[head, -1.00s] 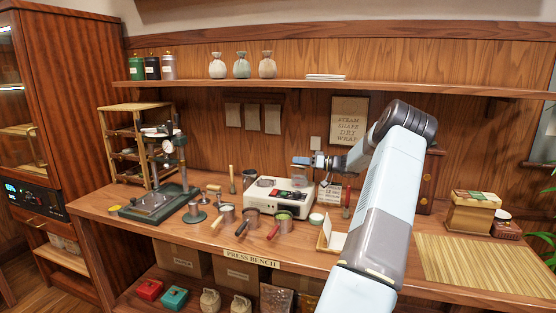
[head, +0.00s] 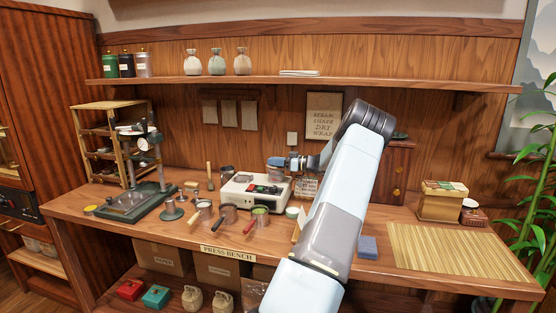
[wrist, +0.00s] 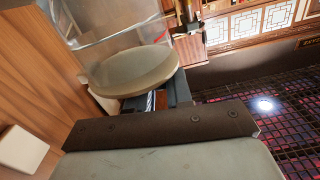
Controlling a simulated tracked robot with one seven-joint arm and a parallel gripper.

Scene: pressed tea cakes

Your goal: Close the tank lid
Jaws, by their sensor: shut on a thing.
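The white steamer box (head: 240,194) stands at the back of the bench, with a round dark fitting on its top left and controls on its front. My gripper (head: 277,163) is just above its back right part. In the wrist view, a round pale disc (wrist: 128,72), which looks like the tank lid, lies across the fingertips. My gripper (wrist: 166,98) is shut on it, though the disc hides most of the contact. Clear, glass-like surfaces show behind the disc. The tank opening cannot be made out.
Handled pots (head: 228,213) stand in front of the box. A press (head: 145,200) is at the left. A blue block (head: 368,246) lies beside my arm, and a bamboo mat (head: 455,252) is at the right. A shelf (head: 300,82) runs above the bench.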

